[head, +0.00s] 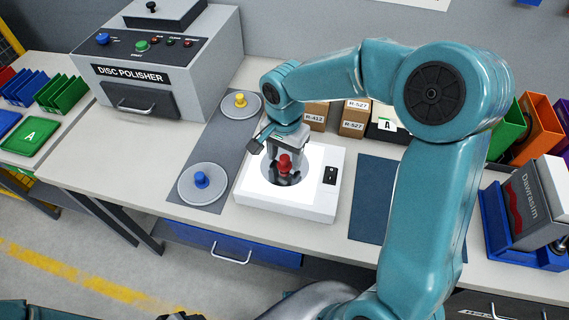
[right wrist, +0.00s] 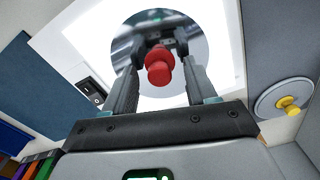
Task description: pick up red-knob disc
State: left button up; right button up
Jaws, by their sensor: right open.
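The red-knob disc (right wrist: 157,98) lies on the bright top of a white lit box (head: 318,205). Its round plate looks shiny and mirror-like in the right wrist view, and its red knob (head: 285,162) stands up in the middle. My right gripper (head: 284,174) points down over the disc. In the right wrist view its two fingers (right wrist: 156,47) are on either side of the red knob, with the jaws open. I cannot tell whether a finger touches the knob. Part of the plate is hidden by the fingers. My left gripper is not clearly seen.
A blue-knob disc (head: 200,181) and a yellow-knob disc (head: 240,101) lie on a grey mat left of the box. The disc polisher (head: 150,75) stands at the back left. Small cartons (head: 354,118) stand behind the box. A dark blue mat (head: 372,190) at right is bare.

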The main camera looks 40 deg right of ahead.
grip_shut()
